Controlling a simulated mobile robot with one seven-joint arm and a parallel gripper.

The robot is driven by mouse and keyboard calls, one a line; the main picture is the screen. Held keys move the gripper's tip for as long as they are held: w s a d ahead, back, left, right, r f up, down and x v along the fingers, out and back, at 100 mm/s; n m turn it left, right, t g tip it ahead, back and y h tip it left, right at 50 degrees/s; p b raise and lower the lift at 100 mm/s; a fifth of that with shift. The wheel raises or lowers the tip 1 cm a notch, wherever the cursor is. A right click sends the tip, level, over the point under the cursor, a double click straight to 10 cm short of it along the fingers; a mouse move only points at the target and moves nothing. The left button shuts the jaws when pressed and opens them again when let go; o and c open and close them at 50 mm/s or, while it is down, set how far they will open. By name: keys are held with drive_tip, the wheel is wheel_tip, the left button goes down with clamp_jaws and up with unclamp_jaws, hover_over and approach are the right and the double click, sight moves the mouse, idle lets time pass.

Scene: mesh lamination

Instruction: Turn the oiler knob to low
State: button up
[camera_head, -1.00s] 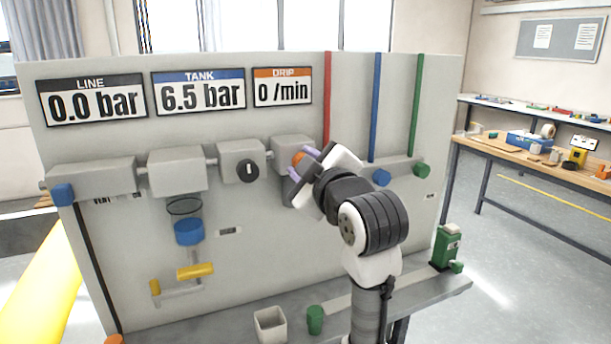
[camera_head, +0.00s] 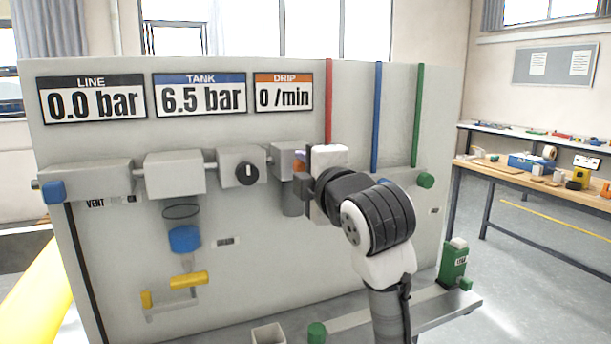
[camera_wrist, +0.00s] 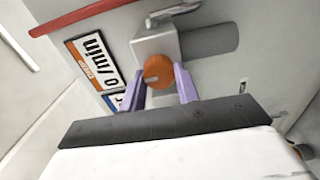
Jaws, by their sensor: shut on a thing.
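The orange oiler knob (camera_wrist: 157,71) sits on the front of a grey block (camera_wrist: 156,42) in the wrist view. A pale mark shows on the knob's face, but its setting is too small to read. My gripper (camera_wrist: 161,80) has its two purple fingers on either side of the knob and is shut on it. In the head view the knob (camera_head: 299,166) shows only as an orange patch, mostly hidden behind my gripper. The DRIP display (camera_head: 284,91) reads 0 /min.
A block with a black knob (camera_head: 247,172) is left of the oiler. LINE (camera_head: 93,98) reads 0.0 bar and TANK (camera_head: 199,95) 6.5 bar. Red (camera_head: 328,105), blue (camera_head: 376,115) and green (camera_head: 417,115) pipes run up the panel on the right.

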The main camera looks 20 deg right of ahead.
idle(0.3)
drive_tip(key=o, duration=1)
drive_tip(key=s+b, duration=0.1)
drive_tip(key=s, duration=0.6)
drive_tip(key=s+b, duration=0.2)
drive_tip(key=s, duration=0.4)
drive_tip(key=shift+s+d, duration=0.2)
drive_tip(key=shift+s, duration=0.2)
